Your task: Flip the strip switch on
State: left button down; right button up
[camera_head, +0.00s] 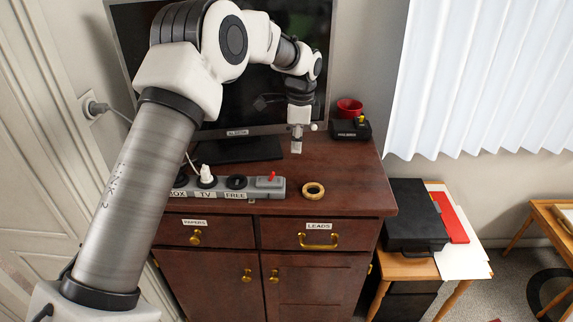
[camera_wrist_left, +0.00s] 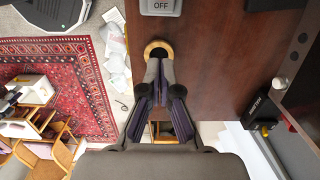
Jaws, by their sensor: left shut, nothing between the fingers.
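The grey power strip (camera_head: 218,192) lies on the brown cabinet top, with sockets labelled BOX, TV and FREE. Its red switch (camera_head: 271,176) is at the right end. In the left wrist view the strip's end (camera_wrist_left: 160,8) shows at the top edge with an OFF label; the switch itself is cut off there. My left gripper (camera_head: 296,149) is shut and empty, pointing down above the cabinet top, behind and to the right of the switch, apart from it. Its fingertips (camera_wrist_left: 159,54) overlap a yellow-brown ring in the wrist view. My right gripper is not in view.
The tan ring (camera_head: 313,190) lies right of the strip. A white plug (camera_head: 206,174) sits in the strip.

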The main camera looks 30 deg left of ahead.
pick_arm(q)
jog(key=s, duration=0.3)
jog(key=p, duration=0.2)
send_over(280, 181)
jog(key=w+d, duration=0.3)
notch_tip(280, 181, down, 7)
jog(key=shift+d+f+p, duration=0.15)
jog(key=shift+f+p, duration=0.35)
jog(key=shift+f, duration=0.3)
jog(key=shift+s+f+p, duration=0.35)
jog(key=shift+s+f, duration=0.05)
jog(key=shift+f, duration=0.2)
jog(key=shift+s+a+r+p, duration=0.75)
jog(key=shift+s+a+p, duration=0.25)
jog(key=shift+a, duration=0.1)
jog(key=shift+s+a, duration=0.1)
jog(key=shift+a, duration=0.25)
jog(key=shift+a+f, duration=0.25)
jog(key=shift+f, duration=0.05)
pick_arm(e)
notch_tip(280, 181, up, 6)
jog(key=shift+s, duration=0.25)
pick_arm(q)
jog(key=shift+d+r, duration=0.1)
